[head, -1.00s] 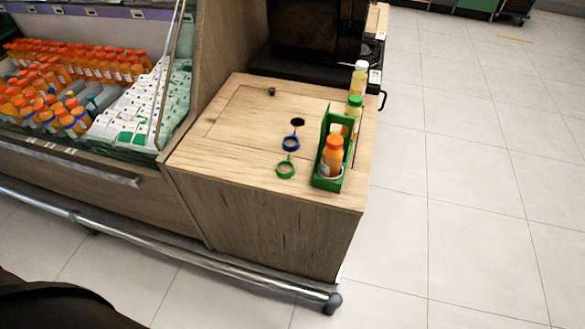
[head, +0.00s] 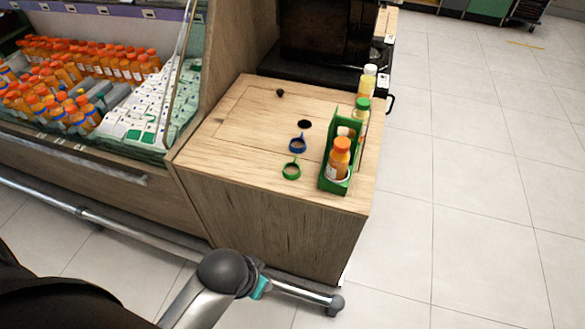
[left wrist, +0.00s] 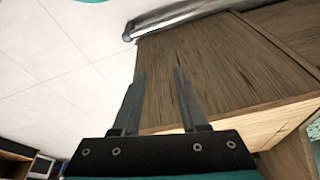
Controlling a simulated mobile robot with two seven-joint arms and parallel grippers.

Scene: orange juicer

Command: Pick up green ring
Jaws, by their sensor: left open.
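The green ring (head: 291,171) lies flat on the wooden counter top (head: 225,150), near its front edge. A blue ring (head: 298,144) lies just behind it. In the left wrist view my left gripper (left wrist: 158,75) is open and empty, with the side of the wooden counter (left wrist: 215,65) beyond its fingers. The green ring does not show in that view. In the head view a link of my arm shows low in front of the counter, but no gripper is in the picture. My right gripper is not in view.
A green holder (head: 327,184) with an orange-capped bottle (head: 339,160) stands right of the rings. A metal rail (head: 130,233) runs low along the front. A bottle display (head: 80,80) is at left.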

